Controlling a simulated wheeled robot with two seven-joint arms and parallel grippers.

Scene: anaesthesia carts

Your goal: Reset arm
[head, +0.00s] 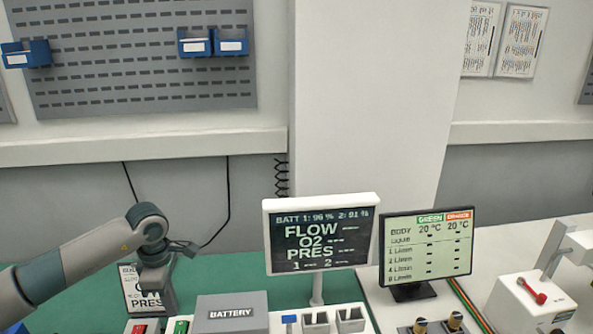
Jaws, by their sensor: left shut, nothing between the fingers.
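My left arm (80,262) comes in from the left and bends down at its wrist over the green work surface (228,280). My left gripper (167,300) points down, shut and empty, in front of a white label card (131,290) that it partly hides. It is left of the grey box marked BATTERY (231,305). I cannot tell whether the fingertips touch anything below. My right gripper is not in view.
A white-framed monitor (319,238) and a black-framed screen (428,245) stand right of the battery box. A white box with a red lever (532,293) is at the right. Blue bins (213,43) hang on the back panel. Green surface is clear behind the battery box.

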